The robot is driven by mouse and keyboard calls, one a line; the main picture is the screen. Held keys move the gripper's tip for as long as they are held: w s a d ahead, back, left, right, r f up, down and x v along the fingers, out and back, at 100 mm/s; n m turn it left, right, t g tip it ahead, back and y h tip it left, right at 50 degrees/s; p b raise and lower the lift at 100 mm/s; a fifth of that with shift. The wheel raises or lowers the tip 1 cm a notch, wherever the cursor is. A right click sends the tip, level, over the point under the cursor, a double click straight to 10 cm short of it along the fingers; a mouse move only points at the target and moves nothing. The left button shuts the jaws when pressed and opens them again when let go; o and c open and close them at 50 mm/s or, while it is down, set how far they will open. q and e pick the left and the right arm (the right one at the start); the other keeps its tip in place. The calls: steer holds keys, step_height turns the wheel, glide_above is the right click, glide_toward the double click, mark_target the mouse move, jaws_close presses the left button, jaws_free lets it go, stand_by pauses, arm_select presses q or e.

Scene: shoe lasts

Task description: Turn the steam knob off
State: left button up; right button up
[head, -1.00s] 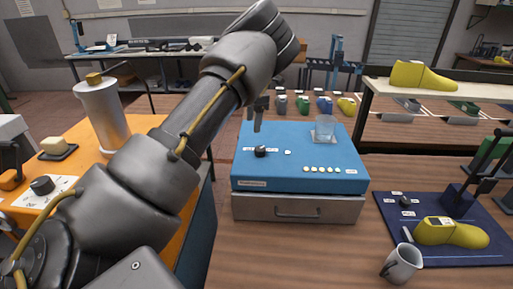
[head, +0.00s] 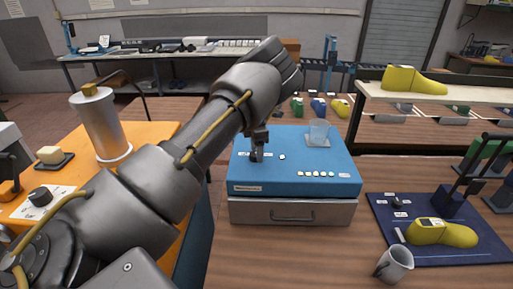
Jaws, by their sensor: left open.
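A small black knob (head: 256,156) sits on the left part of the top of a blue box (head: 300,176), between small white labels too small to read. My left gripper (head: 258,151) points down from above, right at this knob. Its open fingers partly hide the knob, and I cannot tell whether they touch it. Another black knob (head: 40,196) sits on a white labelled plate on the orange table at the left. A third small dark knob (head: 397,202) is on the blue mat at the right. My right gripper is not in view.
A grey drawer (head: 292,212) is below. A grey mug (head: 394,265) and a yellow shoe last (head: 442,233) are at the right. A metal canister (head: 101,125) stands on the orange table (head: 150,139).

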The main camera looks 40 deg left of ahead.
arm_select(q)
steer(key=shift+f, duration=0.3)
steer(key=c, duration=1)
